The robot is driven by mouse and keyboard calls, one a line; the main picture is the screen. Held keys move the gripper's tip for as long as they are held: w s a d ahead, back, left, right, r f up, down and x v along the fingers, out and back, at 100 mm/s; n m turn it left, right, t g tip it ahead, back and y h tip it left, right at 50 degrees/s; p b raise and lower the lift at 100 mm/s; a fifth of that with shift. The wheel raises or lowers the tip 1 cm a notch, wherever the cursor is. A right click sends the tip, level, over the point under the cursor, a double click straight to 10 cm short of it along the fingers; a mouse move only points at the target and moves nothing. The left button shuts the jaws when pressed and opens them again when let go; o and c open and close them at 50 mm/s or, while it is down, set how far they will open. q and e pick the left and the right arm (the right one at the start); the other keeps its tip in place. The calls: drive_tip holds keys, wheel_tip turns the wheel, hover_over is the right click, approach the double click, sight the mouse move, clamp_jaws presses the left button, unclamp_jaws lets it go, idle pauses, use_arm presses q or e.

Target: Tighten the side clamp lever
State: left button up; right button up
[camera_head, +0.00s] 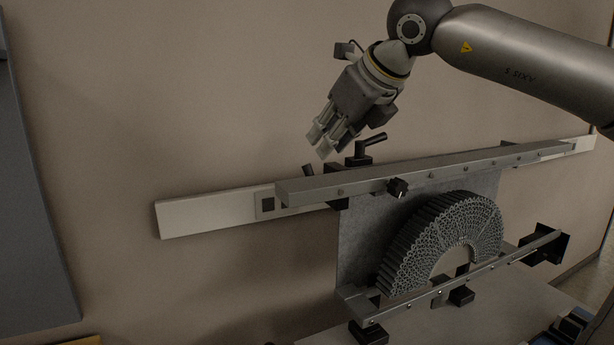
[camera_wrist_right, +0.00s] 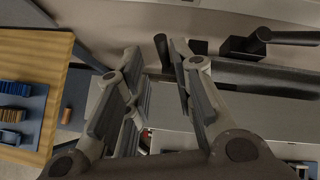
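Two black clamp levers sit at the rail in the head view. The left lever (camera_head: 308,170) juts up at a tilt, partly behind the rail. The right lever (camera_head: 371,141) points right and slightly up from its black block. I cannot tell which is the side clamp lever. My right gripper (camera_head: 321,143) is above and between them, apart from both in the head view. In the right wrist view its fingers (camera_wrist_right: 155,85) are spread and empty; one lever (camera_wrist_right: 162,50) shows beyond the gap, another lever (camera_wrist_right: 290,38) farther right. My left gripper is not in view.
Below, an arched lattice specimen (camera_head: 425,235) stands against a grey panel. A lower bar (camera_head: 460,279) runs before it. The wall left of the gripper is clear.

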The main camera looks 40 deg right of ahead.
sight(308, 165)
drive_tip(key=p+x, duration=0.2)
drive_tip(key=x, duration=0.8)
drive_tip(key=shift+w+f, duration=0.15)
clamp_jaws()
